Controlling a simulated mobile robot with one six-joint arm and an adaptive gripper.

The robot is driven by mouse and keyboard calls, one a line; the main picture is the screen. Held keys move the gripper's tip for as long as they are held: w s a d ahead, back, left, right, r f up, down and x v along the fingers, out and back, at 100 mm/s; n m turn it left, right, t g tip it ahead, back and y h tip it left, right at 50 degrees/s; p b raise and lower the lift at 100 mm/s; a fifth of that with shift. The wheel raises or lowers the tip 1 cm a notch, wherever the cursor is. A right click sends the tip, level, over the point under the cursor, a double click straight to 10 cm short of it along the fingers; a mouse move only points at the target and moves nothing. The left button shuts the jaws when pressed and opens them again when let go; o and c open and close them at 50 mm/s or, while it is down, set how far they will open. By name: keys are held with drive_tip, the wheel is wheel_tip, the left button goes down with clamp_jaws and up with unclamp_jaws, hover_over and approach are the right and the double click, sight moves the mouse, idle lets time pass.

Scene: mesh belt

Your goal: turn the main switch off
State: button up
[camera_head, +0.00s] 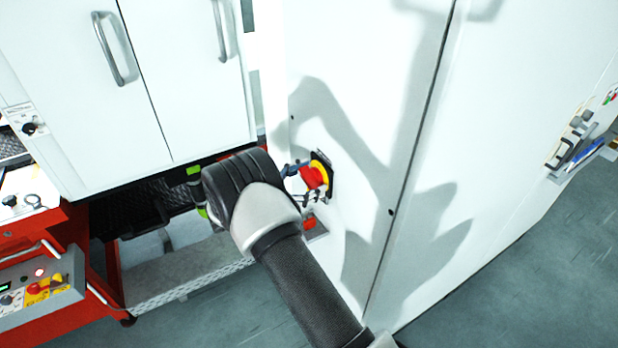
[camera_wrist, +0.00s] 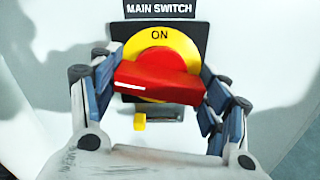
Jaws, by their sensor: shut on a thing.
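The main switch (camera_head: 313,175) is a red handle on a yellow disc, set on a black plate on the white cabinet wall. In the wrist view its red handle (camera_wrist: 160,80) lies crosswise, tilted slightly, below the word ON and the MAIN SWITCH label (camera_wrist: 160,10). My gripper (camera_wrist: 160,92) has a blue-padded finger at each end of the red handle and is shut on it. In the head view, my arm partly covers the gripper (camera_head: 300,182) at the switch. A small yellow piece (camera_wrist: 140,121) sits below the handle.
White cabinet doors (camera_head: 190,80) with metal handles stand at the left. A red cart (camera_head: 85,235) with a control box (camera_head: 40,290) is at lower left. A holder with pens (camera_head: 580,150) hangs on the right wall. The grey floor (camera_head: 530,260) is clear at lower right.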

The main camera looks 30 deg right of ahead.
drive_tip(key=shift+n+p, duration=0.3)
drive_tip(key=shift+n, duration=1)
drive_tip(key=shift+f, duration=0.1)
drive_tip(key=o, duration=0.8)
drive_tip(key=a, duration=1.2)
drive_tip(key=shift+s, duration=0.2)
